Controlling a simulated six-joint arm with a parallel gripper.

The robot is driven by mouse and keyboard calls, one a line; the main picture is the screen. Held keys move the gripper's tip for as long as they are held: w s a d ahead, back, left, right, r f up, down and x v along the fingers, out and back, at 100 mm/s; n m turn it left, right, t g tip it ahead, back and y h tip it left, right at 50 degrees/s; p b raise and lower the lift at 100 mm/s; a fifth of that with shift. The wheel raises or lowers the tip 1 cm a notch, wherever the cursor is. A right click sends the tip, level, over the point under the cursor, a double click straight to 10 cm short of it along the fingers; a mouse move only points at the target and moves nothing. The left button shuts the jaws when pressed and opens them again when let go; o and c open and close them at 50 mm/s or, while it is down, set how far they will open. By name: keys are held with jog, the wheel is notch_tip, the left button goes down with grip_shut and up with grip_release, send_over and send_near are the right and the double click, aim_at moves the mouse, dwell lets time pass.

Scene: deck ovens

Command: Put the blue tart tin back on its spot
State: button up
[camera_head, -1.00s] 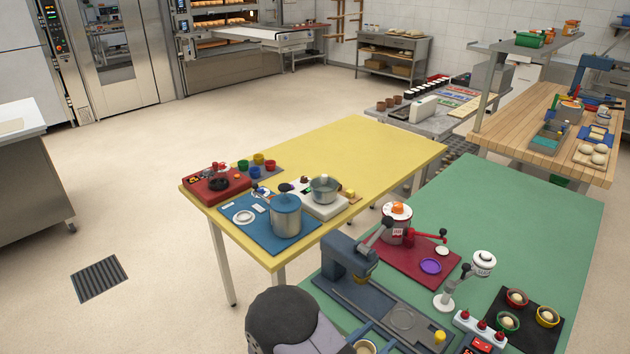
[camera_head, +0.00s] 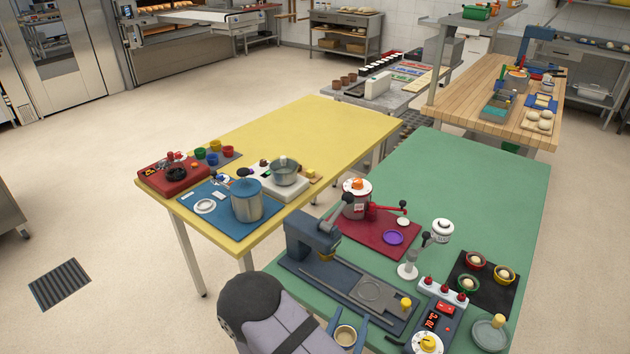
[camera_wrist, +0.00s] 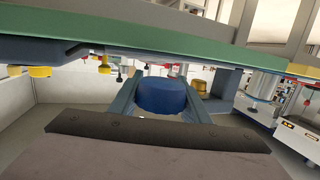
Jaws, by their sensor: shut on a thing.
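My gripper (camera_head: 346,333) is shut on the blue tart tin, near the front edge of the green table, in front of the dark blue press. In the wrist view the blue tart tin (camera_wrist: 165,95) is a blue round shape between the two fingers. In the head view the tin (camera_head: 345,337) shows a tan round inside, with a finger on either side. At the right, a black mat (camera_head: 492,301) carries a red tin (camera_head: 476,262), a yellow tin (camera_head: 504,276) and a green tin (camera_head: 467,285), each with a pale ball. The mat's front right part looks bare.
The dark blue press (camera_head: 315,240) and its base stand beyond my gripper. A white switch strip (camera_head: 443,292), a control box (camera_head: 437,318) and a white stand (camera_head: 409,270) lie between it and the black mat. A grey-green dish (camera_head: 490,334) is at the right front.

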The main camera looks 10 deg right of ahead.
aim_at(381, 285)
jog(key=shift+w, duration=0.1)
jog(key=shift+w+d+m+h+b, duration=0.15)
jog(key=shift+w+m+h+b, duration=0.15)
jog(key=shift+w+b, duration=0.3)
jog(key=w+d+r+m+g+h+b, duration=0.1)
jog(key=w+b, duration=0.1)
jog(key=w+d+m+g+h+b, duration=0.1)
jog(key=w+h+b, duration=0.1)
jog(key=w+d+r+m+g+h+b, duration=0.1)
jog(key=w+d+m+b, duration=0.1)
jog(key=shift+w+r+g, duration=0.25)
jog(key=shift+r+g, duration=0.1)
jog(key=shift+g, duration=0.05)
jog(key=w+d+r+m+g+h+b, duration=0.2)
jog(key=w+d+r+m+g+b, duration=0.1)
jog(key=d+r+g+b, duration=0.1)
jog(key=shift+d+r+h+b, duration=0.3)
jog(key=shift+d+r+b, duration=0.55)
jog(key=shift+d+r, duration=0.5)
jog(key=shift+w+f, duration=0.1)
jog(key=shift+f, duration=4.8)
jog(key=shift+f, duration=0.1)
jog(key=o, duration=1.1)
